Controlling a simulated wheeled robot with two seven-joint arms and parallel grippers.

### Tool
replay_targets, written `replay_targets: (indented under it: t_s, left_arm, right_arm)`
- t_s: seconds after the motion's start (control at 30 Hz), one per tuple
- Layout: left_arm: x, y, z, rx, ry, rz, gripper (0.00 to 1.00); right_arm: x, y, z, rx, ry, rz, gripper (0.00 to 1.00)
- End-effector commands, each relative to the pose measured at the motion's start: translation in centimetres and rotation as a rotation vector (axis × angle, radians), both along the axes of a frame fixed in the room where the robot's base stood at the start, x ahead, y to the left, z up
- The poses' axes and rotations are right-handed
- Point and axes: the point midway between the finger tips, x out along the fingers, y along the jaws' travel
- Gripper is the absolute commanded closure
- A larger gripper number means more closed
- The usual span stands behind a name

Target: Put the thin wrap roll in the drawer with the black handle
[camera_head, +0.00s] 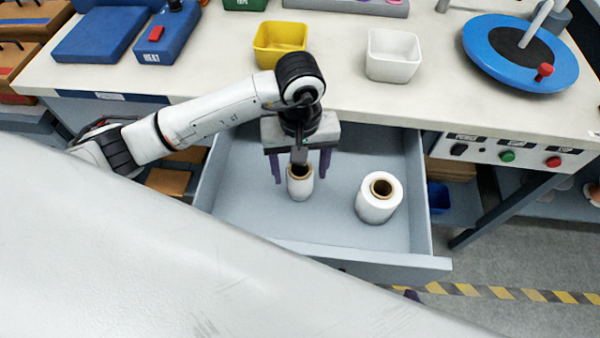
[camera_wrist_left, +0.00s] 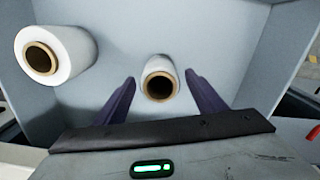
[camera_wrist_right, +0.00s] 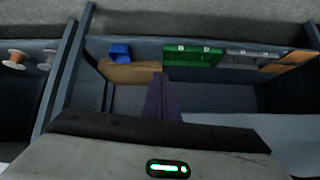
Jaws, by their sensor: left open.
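The thin wrap roll (camera_head: 300,187), white film on a brown core, stands upright in the open grey drawer (camera_head: 340,232). A thicker wrap roll (camera_head: 378,205) stands to its right in the same drawer. My left gripper (camera_head: 301,172) is open above the thin roll, one finger on each side. In the left wrist view (camera_wrist_left: 162,95) gaps show between the fingers and the thin roll (camera_wrist_left: 160,68).
The white worktop (camera_head: 215,60) above the drawer holds a yellow bin (camera_head: 280,44), a white bin (camera_head: 393,55) and a blue turntable (camera_head: 475,48). A control panel (camera_head: 510,152) is right of the drawer. In the right wrist view, a green box (camera_wrist_right: 192,57) sits on a lower shelf.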

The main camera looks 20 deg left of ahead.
Motion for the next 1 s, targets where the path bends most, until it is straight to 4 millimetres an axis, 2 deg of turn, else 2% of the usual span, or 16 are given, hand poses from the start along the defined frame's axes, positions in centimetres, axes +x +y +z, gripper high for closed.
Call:
replay_targets:
  t_s: [0.2,0.4,0.6,1.0]
  left_arm:
    - [0.1,0.1,5.0,0.001,-0.006,-0.002,0.36]
    - [0.1,0.0,8.2,0.001,-0.003,0.000,0.36]
    - [0.0,0.0,9.4,0.000,0.000,0.000,0.36]
    - [0.0,0.0,9.5,0.001,0.001,0.000,0.36]
  right_arm:
    - [-0.3,0.0,-0.6,-0.001,0.009,0.001,1.00]
    - [-0.3,0.1,-0.8,-0.002,0.011,0.002,1.00]
    - [-0.2,0.1,-0.6,0.000,0.005,0.002,1.00]
    - [-0.1,0.2,-0.4,0.001,0.002,0.003,1.00]
